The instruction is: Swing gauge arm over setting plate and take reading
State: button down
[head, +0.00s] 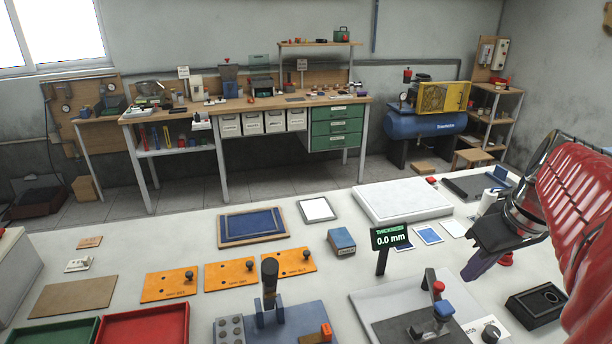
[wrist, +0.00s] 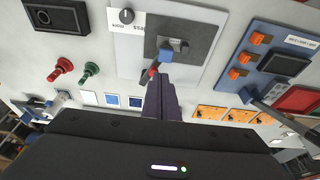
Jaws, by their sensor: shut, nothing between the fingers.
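The thickness gauge stands at the front right of the bench, with a dark grey plate (head: 395,329) on a pale base and an arm with a red knob (head: 438,287) and a blue block (head: 444,308). The blue block (wrist: 166,55) and red knob (wrist: 153,71) also show in the wrist view, just beyond my fingertips. The sign (head: 390,237) reads 0.0 mm. My gripper (head: 470,275) is shut and empty, above the bench to the right of the gauge. In the wrist view its closed fingers (wrist: 160,82) partly cover the gauge's near side. I cannot tell which part is the setting plate.
A dial knob (head: 490,332) sits beside the gauge. A black box (head: 535,304) lies to its right. A blue fixture with a black lever (head: 270,280) stands left of the gauge. Orange plates (head: 230,275) and a red tray (head: 145,325) lie further left.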

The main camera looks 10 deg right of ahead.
aim_at(448, 304)
jog(key=x, duration=0.5)
jog(key=s+x, duration=0.1)
jog(key=x, duration=0.2)
jog(key=shift+w+f, duration=0.15)
jog(key=shift+f, duration=0.65)
